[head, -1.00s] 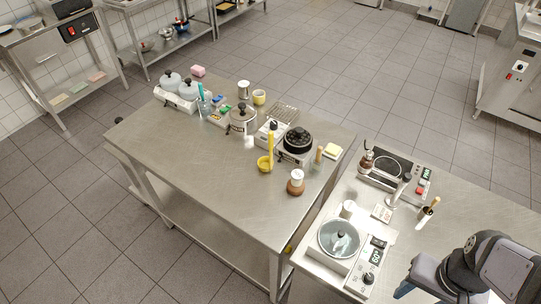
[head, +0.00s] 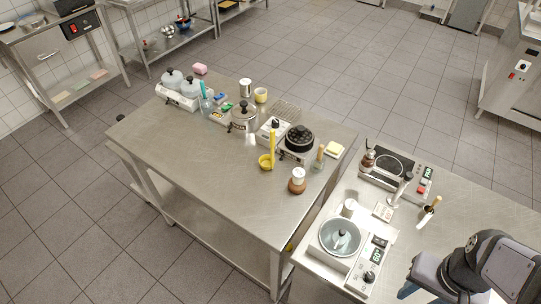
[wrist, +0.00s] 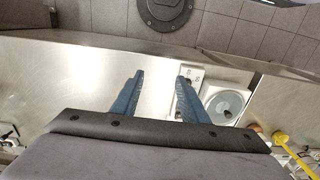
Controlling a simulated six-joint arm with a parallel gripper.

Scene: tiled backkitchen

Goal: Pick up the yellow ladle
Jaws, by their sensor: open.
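The yellow ladle (head: 271,147) stands out on the steel table in the head view. Its long handle points up and its bowl is low, in front of the burner with the black pot. In the wrist view a yellow ladle-like piece (wrist: 283,139) shows at the lower right edge, partly cut off. My gripper (wrist: 160,76) is open and empty, with two blue fingers apart over bare steel. The ladle lies off to the right of the fingers, well apart from them. In the head view part of my arm is at the bottom right; the fingertips are not clear there.
A black pot (head: 299,139), a brown-based jar (head: 297,184) and a bottle (head: 319,157) stand close to the ladle. A steel pot (head: 243,117) is behind left. A glass-lidded pan (head: 341,238) sits on the nearer counter. The table's front left is clear.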

